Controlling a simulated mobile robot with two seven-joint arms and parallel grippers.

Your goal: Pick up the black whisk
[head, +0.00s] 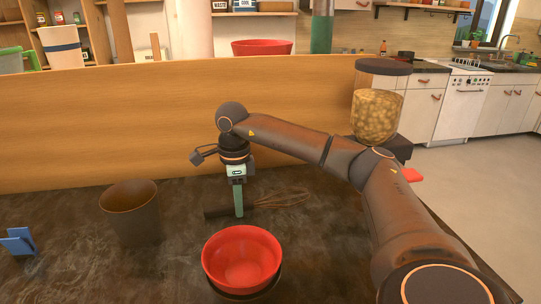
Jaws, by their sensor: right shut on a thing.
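The black whisk (218,212) lies roughly level across the middle of the dark table. Its dark handle points left and its wire loops (285,200) point right. My right gripper (239,212) comes down over it from above, its green fingers shut on the handle near where the wires begin. I cannot tell whether the whisk touches the table or is just above it. My left gripper is not in view.
A red bowl (241,262) sits in a darker bowl in front of the whisk. A brown bin (131,212) stands to the left, and a blue holder (19,242) at the far left. A wooden panel (110,125) rises behind. A jar dispenser (377,110) stands back right.

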